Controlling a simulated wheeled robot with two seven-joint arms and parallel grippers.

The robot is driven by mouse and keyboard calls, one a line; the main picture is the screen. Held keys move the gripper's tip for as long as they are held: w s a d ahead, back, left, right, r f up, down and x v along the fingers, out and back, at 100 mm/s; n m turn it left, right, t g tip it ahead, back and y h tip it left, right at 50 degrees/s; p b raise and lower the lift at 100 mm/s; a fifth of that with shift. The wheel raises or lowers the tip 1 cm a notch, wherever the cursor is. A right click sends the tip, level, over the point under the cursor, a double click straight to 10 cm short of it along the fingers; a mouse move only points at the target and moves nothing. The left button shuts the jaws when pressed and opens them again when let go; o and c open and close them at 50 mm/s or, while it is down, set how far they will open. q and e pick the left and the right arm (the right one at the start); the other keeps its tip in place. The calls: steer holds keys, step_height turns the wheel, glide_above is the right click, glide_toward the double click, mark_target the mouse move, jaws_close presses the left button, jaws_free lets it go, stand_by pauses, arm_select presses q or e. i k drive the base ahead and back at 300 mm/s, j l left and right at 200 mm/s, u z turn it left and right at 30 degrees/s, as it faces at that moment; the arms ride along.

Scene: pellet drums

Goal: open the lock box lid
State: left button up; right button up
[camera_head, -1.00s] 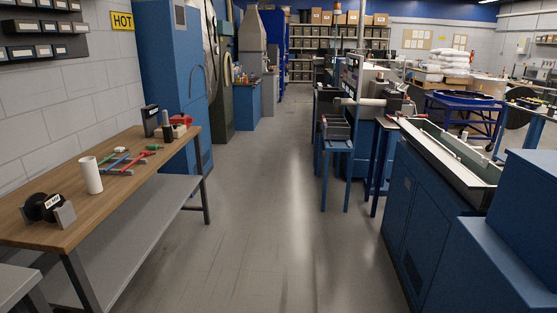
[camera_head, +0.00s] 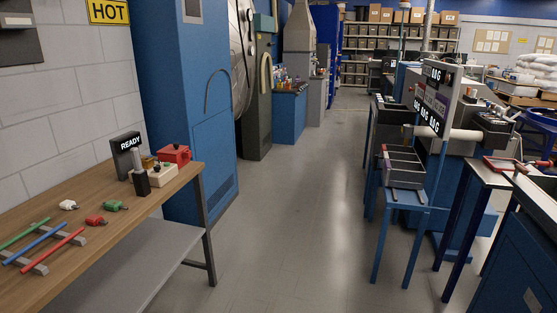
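A small red box (camera_head: 174,153), which looks like the lock box, sits near the far end of the wooden workbench (camera_head: 100,238) on the left. Its top looks closed, but it is too small to be sure. A black READY sign (camera_head: 127,143), a grey-and-black upright cylinder (camera_head: 139,173) and a cream block (camera_head: 160,174) stand close beside it. White (camera_head: 68,205), red (camera_head: 96,220) and green (camera_head: 114,205) small lock-like pieces lie nearer on the bench. Neither of my grippers is in view.
Red, blue and green rods lie on a grey rack (camera_head: 45,250) at the bench's near end. A tall blue cabinet (camera_head: 185,90) stands just past the bench. A blue stand with grey bins (camera_head: 403,168) and machines line the right. The aisle floor (camera_head: 290,220) is clear.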

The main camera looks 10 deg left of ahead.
mark_target(175, 149)
steer(key=i+u, duration=0.45)
steer(key=i+l+u, duration=0.15)
steer(key=i+u, duration=0.3)
steer(key=i, duration=0.15)
steer(key=i+l+u, duration=0.3)
steer(key=i+u, duration=0.15)
steer(key=i+l+u, duration=0.45)
